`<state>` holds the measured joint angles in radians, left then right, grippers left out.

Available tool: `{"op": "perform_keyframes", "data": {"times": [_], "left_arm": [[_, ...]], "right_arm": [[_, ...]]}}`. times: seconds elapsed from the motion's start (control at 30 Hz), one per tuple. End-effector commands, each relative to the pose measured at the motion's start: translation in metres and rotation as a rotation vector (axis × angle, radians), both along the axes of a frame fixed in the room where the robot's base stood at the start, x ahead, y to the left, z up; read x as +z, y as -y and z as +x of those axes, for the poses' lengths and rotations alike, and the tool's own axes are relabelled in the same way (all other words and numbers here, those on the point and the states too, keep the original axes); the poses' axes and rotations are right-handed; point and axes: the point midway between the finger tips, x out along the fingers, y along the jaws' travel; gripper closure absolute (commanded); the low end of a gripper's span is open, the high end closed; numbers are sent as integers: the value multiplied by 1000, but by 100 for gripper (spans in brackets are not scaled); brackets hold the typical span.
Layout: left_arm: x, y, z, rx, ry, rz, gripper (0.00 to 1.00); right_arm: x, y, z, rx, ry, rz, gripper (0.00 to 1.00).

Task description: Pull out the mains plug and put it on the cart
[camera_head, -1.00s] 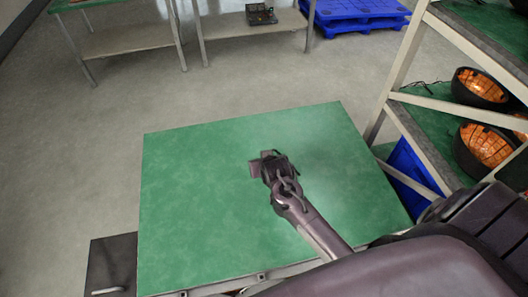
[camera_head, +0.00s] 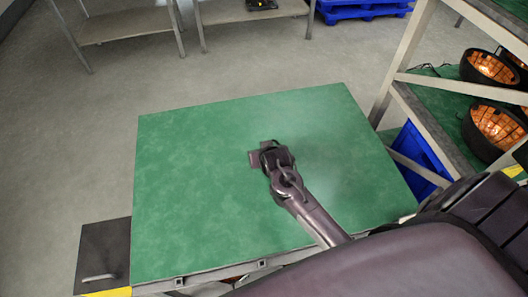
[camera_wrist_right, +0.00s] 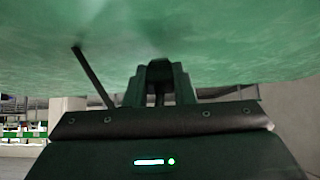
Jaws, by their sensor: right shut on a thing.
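My right gripper (camera_head: 260,157) is over the green top of the cart (camera_head: 190,200) in the head view, its arm reaching in from the lower right. In the right wrist view its fingers (camera_wrist_right: 160,82) are shut on a small dark thing, which looks like the mains plug (camera_wrist_right: 158,70), close to the green surface. The plug is mostly hidden by the fingers. I cannot tell whether it touches the top. A thin black strip, perhaps its cord (camera_wrist_right: 92,77), shows left of the fingers. My left gripper is not in view.
A rack (camera_head: 422,108) with round, orange-glowing units (camera_head: 490,66) stands at the right, with a blue bin (camera_head: 420,158) by it. A dark box with a handle (camera_head: 105,250) is at the cart's left. Tables (camera_head: 125,25) and a blue pallet (camera_head: 360,10) stand behind. Most of the cart top is clear.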

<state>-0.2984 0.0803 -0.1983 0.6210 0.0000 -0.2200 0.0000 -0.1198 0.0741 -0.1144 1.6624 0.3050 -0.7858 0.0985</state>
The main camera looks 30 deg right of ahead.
Motion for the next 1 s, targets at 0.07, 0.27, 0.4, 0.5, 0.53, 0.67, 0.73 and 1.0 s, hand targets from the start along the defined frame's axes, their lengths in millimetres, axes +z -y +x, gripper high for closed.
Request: {"op": "perform_keyframes", "data": {"times": [0.07, 0.27, 0.4, 0.5, 0.53, 0.67, 0.73, 1.0], "left_arm": [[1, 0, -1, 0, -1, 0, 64], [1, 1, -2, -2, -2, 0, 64], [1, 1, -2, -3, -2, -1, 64], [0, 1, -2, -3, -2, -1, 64], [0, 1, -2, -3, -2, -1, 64], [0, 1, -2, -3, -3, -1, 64], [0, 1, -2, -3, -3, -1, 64], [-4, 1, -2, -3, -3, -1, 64]], "right_arm": [[1, 0, 0, 0, 1, 0, 100], [1, 0, 0, 0, 1, 0, 63], [1, 0, 0, 0, 1, 0, 52], [1, 0, 0, 0, 1, 0, 52], [1, 0, 0, 0, 1, 0, 52], [2, 0, -2, 1, 0, -1, 52], [6, -1, -5, 1, 1, -1, 52], [35, -8, -33, 1, 2, -1, 52]]}}
